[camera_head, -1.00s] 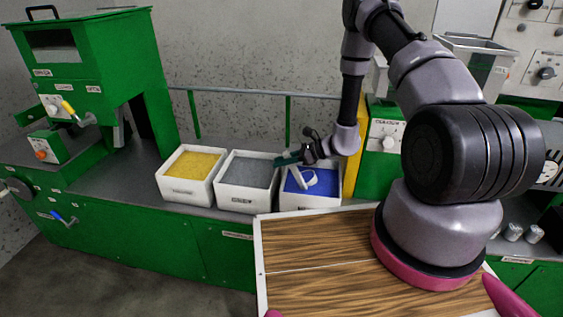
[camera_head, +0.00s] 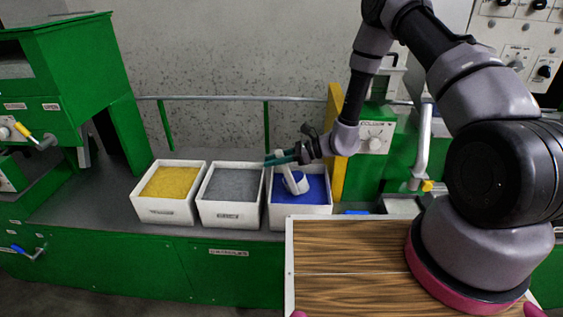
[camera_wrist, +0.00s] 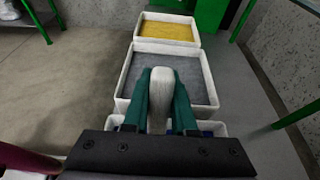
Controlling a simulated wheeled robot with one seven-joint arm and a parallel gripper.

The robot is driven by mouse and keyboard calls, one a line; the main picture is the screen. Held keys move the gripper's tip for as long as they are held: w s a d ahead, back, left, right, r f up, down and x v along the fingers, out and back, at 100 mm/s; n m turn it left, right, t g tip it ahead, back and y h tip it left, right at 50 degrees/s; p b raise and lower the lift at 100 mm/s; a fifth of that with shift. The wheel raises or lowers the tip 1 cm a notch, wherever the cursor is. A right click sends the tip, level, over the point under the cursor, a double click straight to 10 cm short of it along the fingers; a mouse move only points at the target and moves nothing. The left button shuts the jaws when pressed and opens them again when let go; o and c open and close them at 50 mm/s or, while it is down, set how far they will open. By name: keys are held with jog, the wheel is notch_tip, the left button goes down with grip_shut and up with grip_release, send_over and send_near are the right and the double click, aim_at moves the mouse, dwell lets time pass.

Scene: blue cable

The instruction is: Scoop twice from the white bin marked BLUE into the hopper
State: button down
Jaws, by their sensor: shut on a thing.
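The white bin (camera_head: 301,211) with blue granules (camera_head: 315,188) is the rightmost of three bins in the head view. Its front label is too small to read. A white scoop (camera_head: 298,184) is over this bin, its cup at or just above the blue surface; I cannot tell whether it holds granules. My gripper (camera_head: 277,160) is above the bin, its teal fingers shut on the scoop's handle. In the wrist view the pale handle (camera_wrist: 162,98) stands between the fingers (camera_wrist: 163,118); the cup is hidden there. I cannot clearly identify the hopper; my arm covers much of the right side.
The grey-granule bin (camera_head: 230,216) and yellow-granule bin (camera_head: 164,211) stand to the left. A rail (camera_head: 220,98) runs behind them. A yellow post (camera_head: 337,140) and a green box with a dial (camera_head: 373,143) stand right of the blue bin. A wooden-topped board (camera_head: 345,270) lies in front.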

jog(key=shift+d+r+y, duration=0.3)
jog(key=shift+d+r, duration=0.4)
jog(key=shift+r, duration=0.3)
jog(key=shift+y, duration=0.6)
jog(key=r, duration=0.1)
jog(key=d+r, duration=0.1)
jog(key=r, duration=0.1)
jog(key=shift+d+r, duration=0.3)
jog(key=shift+d, duration=0.1)
jog(key=d+r+y, duration=0.2)
jog(key=d+r, duration=0.1)
jog(key=r, duration=0.7)
jog(key=shift+d+r, duration=0.15)
jog(key=shift+d, duration=0.15)
jog(key=shift+s, duration=0.1)
